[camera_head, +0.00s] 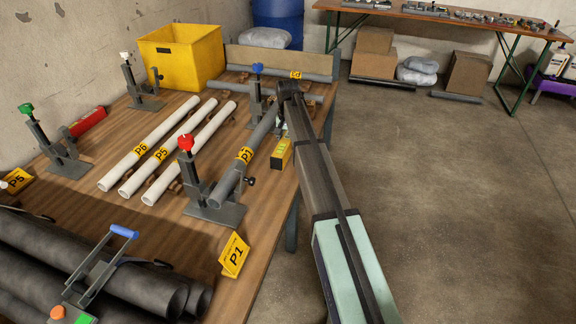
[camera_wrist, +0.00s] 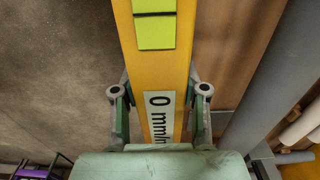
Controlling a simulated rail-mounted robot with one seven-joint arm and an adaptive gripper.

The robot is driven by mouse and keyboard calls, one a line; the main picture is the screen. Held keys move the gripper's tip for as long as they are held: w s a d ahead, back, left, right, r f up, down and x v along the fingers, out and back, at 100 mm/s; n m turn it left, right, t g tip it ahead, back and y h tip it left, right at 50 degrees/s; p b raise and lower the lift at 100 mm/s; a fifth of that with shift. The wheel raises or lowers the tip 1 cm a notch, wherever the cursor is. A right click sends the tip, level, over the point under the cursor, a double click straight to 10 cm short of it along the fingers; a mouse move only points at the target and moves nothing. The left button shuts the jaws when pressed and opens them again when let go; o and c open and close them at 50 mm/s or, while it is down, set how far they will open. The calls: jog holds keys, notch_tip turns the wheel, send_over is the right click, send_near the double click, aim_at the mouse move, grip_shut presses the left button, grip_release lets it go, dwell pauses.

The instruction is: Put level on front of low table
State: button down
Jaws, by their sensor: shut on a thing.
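The level is a yellow bar (camera_wrist: 155,72) with a green vial window and a white "0 mm/m" label. In the wrist view it lies between the two fingers of my gripper (camera_wrist: 160,92), which is shut on it. In the head view only a short yellow end of the level (camera_head: 281,155) shows, by the right edge of the wooden table (camera_head: 258,248). My arm hides much of the gripper there. In the wrist view, floor is on the level's left and wood on its right. I cannot tell whether the level touches the table.
A grey pipe marked P1 (camera_head: 243,158) is held in stands just left of the level. White pipes (camera_head: 148,147), a yellow bin (camera_head: 181,55) and dark pipes (camera_head: 110,262) crowd the table. Another table (camera_head: 450,14) stands at the back right. The floor between is clear.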

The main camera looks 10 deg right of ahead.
aim_at(288, 170)
notch_tip(288, 170, down, 11)
jog(key=shift+r+b, duration=0.2)
jog(key=shift+b, duration=0.15)
dwell(0.3)
jog(key=c, duration=0.6)
grip_release()
jog(key=shift+f, duration=0.15)
notch_tip(288, 170, up, 12)
jog(key=shift+r+p, duration=0.15)
jog(key=shift+p, duration=0.35)
